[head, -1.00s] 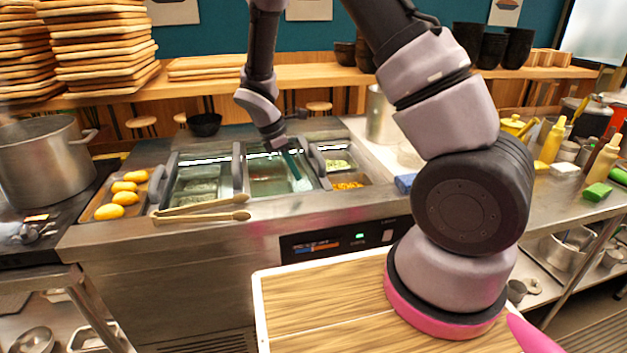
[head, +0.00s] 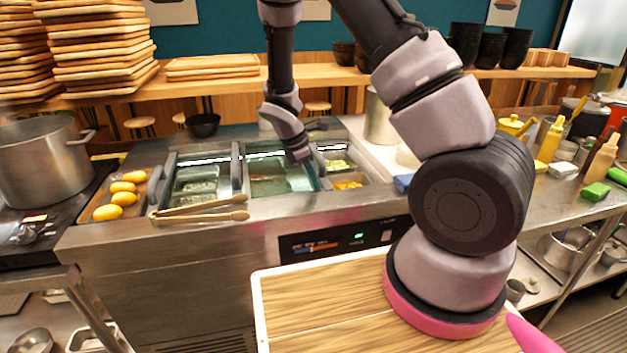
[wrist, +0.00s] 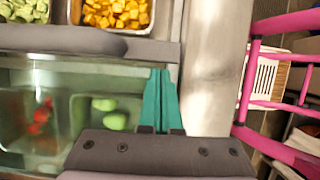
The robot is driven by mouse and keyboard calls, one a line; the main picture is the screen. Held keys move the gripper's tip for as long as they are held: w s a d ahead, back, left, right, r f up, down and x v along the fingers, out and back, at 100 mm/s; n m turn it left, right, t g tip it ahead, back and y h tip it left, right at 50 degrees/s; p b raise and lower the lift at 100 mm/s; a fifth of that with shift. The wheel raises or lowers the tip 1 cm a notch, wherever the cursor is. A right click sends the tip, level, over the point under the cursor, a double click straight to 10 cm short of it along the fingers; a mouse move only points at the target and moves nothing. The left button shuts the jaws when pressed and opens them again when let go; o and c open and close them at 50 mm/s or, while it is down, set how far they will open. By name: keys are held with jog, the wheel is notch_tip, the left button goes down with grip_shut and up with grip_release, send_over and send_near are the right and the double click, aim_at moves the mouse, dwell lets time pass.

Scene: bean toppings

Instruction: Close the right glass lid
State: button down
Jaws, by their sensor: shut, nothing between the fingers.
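The glass lid (head: 270,185) lies over the middle of the topping counter, with a dark grey frame bar at its right edge. In the wrist view, the glass (wrist: 45,75) covers red and green food, and its grey bar (wrist: 60,40) runs beside the uncovered pans. My gripper (wrist: 160,72) is shut and empty, its teal fingers together on the glass side of the bar. Whether they touch the bar or glass, I cannot tell. In the head view, my wrist hides part of the glass and bar.
Orange cubes (wrist: 115,12) and green slices (wrist: 25,10) lie in uncovered pans at the counter's right. Wooden tongs (head: 205,209) lie across the front left. A blue block (head: 403,183) sits to the right.

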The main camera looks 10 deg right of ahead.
jog(key=d, duration=2.1)
jog(key=shift+a, duration=0.2)
jog(key=a+r, duration=0.8)
jog(key=r, duration=0.2)
jog(key=s+a+r+m+t+y, duration=0.1)
jog(key=s+r+m+y, duration=0.15)
jog(key=r+m, duration=0.35)
jog(key=s+a+r+m+t+y, duration=0.15)
jog(key=s+r+m, duration=0.25)
jog(key=r, duration=0.5)
jog(key=s+a+r+m+t+y, duration=0.1)
jog(key=s+a+r+m+t, duration=0.1)
jog(key=s+r+m, duration=0.4)
jog(key=s+a+r+m+t+y, duration=0.1)
jog(key=s+a+r+m+t, duration=0.1)
jog(key=s+r+m, duration=0.4)
jog(key=shift+s+a+y, duration=0.3)
jog(key=shift+s+a, duration=0.6)
